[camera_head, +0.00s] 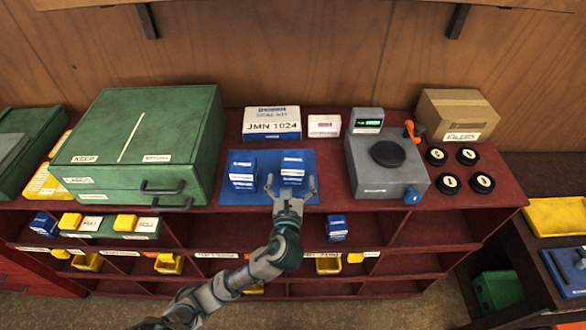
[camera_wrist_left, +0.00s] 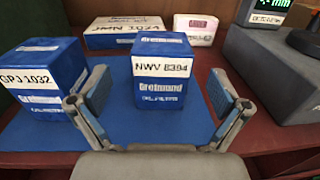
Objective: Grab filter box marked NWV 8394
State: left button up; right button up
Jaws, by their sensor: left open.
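The blue filter box marked NWV 8394 (camera_wrist_left: 161,82) stands upright on a blue mat (camera_head: 252,194), centred ahead of my left gripper in the left wrist view. The same box shows in the head view (camera_head: 292,165). My left gripper (camera_wrist_left: 160,98) is open, with one finger on each side in front of the box; I cannot tell whether either touches it. In the head view the left gripper (camera_head: 291,184) reaches the front of the box. A similar blue box marked GPJ 1032 (camera_wrist_left: 42,83) stands to its left, also in the head view (camera_head: 242,170). My right gripper is not in view.
A green case (camera_head: 145,140) is at left. A grey scale (camera_head: 385,165) is at right. Shelf compartments with bins lie below the red top (camera_head: 330,180).

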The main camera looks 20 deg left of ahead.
aim_at(294, 163)
pick_arm(q)
jog(key=shift+w+a, duration=0.2)
jog(key=shift+w, duration=0.45)
jog(key=x, duration=0.4)
jog(key=shift+w+d+f, duration=0.2)
jog(key=shift+d, duration=0.1)
jog(key=shift+w+a+f, duration=0.1)
jog(key=shift+w, duration=0.3)
jog(key=shift+s+a, duration=0.1)
jog(key=shift+a, duration=0.1)
jog(key=shift+c, duration=0.5)
jog(key=c, duration=1.4)
jog(key=shift+d, duration=0.1)
